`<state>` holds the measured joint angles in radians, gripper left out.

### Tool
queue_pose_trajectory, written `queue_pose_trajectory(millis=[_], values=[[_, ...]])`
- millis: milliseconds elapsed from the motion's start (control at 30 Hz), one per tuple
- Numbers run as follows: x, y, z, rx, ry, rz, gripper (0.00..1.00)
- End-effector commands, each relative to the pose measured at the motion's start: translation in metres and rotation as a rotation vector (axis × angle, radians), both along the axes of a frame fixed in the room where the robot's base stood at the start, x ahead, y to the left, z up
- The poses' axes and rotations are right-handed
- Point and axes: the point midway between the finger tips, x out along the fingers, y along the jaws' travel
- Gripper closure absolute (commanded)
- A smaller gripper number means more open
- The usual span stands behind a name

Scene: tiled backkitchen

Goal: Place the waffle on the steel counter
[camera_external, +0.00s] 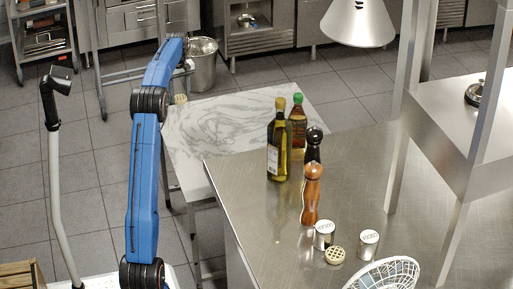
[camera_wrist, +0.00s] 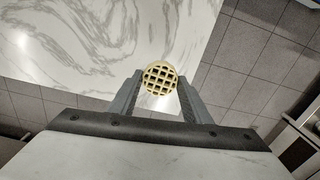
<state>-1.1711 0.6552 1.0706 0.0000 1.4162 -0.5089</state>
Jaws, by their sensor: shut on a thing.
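A small round pale-yellow waffle with a grid top sits between the two fingers of my gripper (camera_wrist: 158,98) in the wrist view, and the gripper is shut on it. The waffle (camera_wrist: 160,77) appears over the edge of the marble table, with floor tiles to its right. In the external view the held waffle (camera_external: 181,99) shows small below my wrist, near the marble table's far left corner. The steel counter (camera_external: 260,215) fills the right foreground of the external view, well to the right of my gripper.
The marble table (camera_external: 235,115) is bare.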

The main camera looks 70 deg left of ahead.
Motion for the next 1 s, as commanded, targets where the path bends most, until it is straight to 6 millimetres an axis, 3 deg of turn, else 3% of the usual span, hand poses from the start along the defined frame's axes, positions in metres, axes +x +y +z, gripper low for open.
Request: queue_pose_trajectory(millis=[200,500,800,1000], values=[[0.056,-0.055,0.049,0.003,-0.002,-0.090,0.79],[0.122,-0.148,0.117,0.004,-0.002,-0.220,0.79],[0.167,-0.252,0.183,0.003,-0.002,-0.351,0.79],[0.185,-0.327,0.227,0.004,-0.003,-0.440,0.79]])
